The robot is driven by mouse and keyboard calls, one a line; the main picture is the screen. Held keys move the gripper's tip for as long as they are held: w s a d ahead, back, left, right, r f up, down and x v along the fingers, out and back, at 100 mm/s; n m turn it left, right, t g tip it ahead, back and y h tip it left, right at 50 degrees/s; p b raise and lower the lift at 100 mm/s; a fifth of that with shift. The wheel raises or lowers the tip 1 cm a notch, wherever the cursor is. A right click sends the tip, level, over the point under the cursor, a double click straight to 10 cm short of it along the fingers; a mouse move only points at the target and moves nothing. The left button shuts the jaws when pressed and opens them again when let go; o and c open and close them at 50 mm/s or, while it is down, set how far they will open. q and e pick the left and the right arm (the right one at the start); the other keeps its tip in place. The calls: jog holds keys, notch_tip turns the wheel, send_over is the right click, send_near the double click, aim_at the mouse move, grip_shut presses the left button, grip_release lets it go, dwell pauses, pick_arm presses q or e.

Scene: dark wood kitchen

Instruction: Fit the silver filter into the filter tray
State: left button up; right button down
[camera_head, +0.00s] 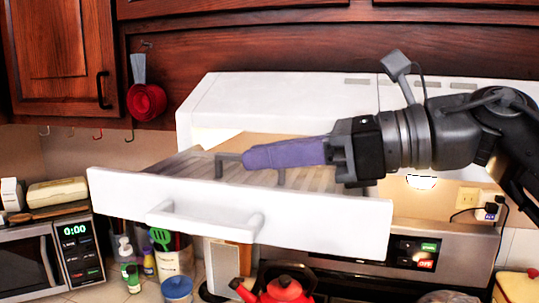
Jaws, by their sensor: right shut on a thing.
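The white filter tray (310,218) is pulled out like a drawer from under the white hood, with a bar handle on its front. The silver slatted filter (200,170) lies within the tray opening, and a grey bracket handle stands up from it. My right gripper (252,157) reaches in from the right above the tray. Its long purple fingers are shut on the filter's grey handle and hide part of it. Whether the filter sits flat in the tray is hard to tell. My left gripper is not in view.
The white hood (290,97) is behind the tray. Below are a stove (400,257), a red kettle (285,290), and a utensil holder (170,262). A microwave (60,255) stands at the left. Red measuring cups (148,101) hang by the cabinet.

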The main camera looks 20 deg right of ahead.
jog(key=c, duration=1.5)
grip_release()
jog(key=b+v, duration=0.1)
jog(key=v, duration=0.4)
jog(key=shift+s+d+r, duration=0.1)
jog(key=shift+s+d, duration=0.05)
jog(key=shift+d, duration=0.2)
jog(key=v, duration=0.3)
jog(key=p+v, duration=0.1)
jog(key=shift+s+d+r, duration=0.1)
jog(key=shift+s+r, duration=0.25)
jog(key=shift+s+d+p, duration=0.25)
jog(key=shift+d+p, duration=0.05)
jog(key=shift+d, duration=0.2)
jog(key=shift+d+f, duration=0.1)
jog(key=shift+d, duration=0.2)
